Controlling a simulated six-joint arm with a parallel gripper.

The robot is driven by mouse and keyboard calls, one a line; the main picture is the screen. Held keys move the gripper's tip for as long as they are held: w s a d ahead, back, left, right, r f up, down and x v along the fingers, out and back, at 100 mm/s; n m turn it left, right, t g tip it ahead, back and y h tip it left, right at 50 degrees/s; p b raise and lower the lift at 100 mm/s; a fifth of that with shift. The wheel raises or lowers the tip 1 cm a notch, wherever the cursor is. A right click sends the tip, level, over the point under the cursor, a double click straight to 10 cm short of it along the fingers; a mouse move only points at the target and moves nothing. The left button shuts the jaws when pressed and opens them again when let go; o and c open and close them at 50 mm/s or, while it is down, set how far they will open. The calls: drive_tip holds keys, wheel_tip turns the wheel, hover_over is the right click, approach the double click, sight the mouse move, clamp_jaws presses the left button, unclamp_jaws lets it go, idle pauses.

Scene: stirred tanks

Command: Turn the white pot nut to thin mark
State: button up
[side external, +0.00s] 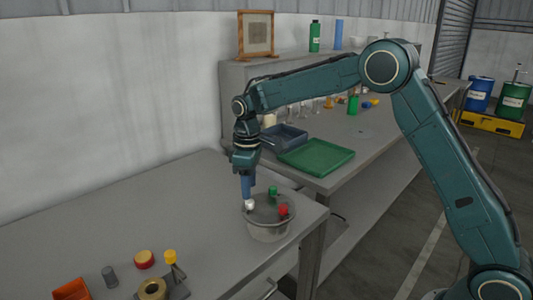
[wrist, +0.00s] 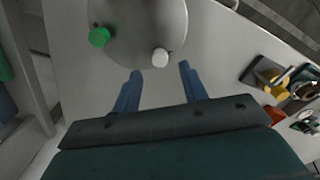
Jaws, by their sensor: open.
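The grey round pot (side external: 268,230) stands near the table's front right corner, with a white nut (side external: 250,205), a green nut (side external: 272,191) and a red nut (side external: 283,210) on its lid. My gripper (side external: 248,198) points down at the white nut's side of the lid. In the wrist view, the white nut (wrist: 160,57) lies just beyond the fingertips of my open gripper (wrist: 160,71), roughly midway between them. The green nut (wrist: 99,37) is to the left on the lid (wrist: 140,20). I cannot make out any thin mark. The red nut is not visible in the wrist view.
At the table's front left are an orange bin (side external: 72,289), a grey cylinder (side external: 109,277), a red-and-yellow round piece (side external: 144,260) and a brass ring (side external: 152,288) beside a yellow-topped post (side external: 170,257). A green tray (side external: 316,157) lies on the bench behind. The table left of the pot is clear.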

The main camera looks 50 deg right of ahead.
sight(250, 201)
drive_tip(key=shift+f, duration=2.25)
clamp_jaws()
